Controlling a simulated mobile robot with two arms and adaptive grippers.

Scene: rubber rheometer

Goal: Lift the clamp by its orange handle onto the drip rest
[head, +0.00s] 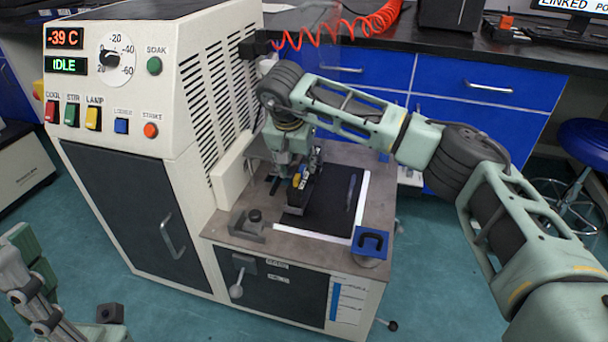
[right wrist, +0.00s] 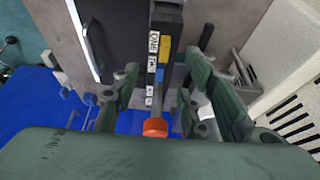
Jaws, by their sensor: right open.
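The clamp (right wrist: 160,62) is a narrow dark bar with white labels and yellow and blue parts. Its orange handle end (right wrist: 155,127) shows in the right wrist view, close to my gripper's palm. In the head view the clamp (head: 298,181) is mostly hidden by my right gripper (head: 296,160). The right gripper is open, with one finger on each side of the clamp and gaps to it. I cannot tell surely which part is the drip rest; a grey bracket with a dark knob (head: 252,224) stands on the worktop. My left gripper (head: 38,298) is partly visible at lower left.
The white cabinet (head: 185,100) reads -39 C and IDLE and rises left of the worktop (head: 225,229). A dark panel with a white edge (head: 332,205) lies on the worktop.

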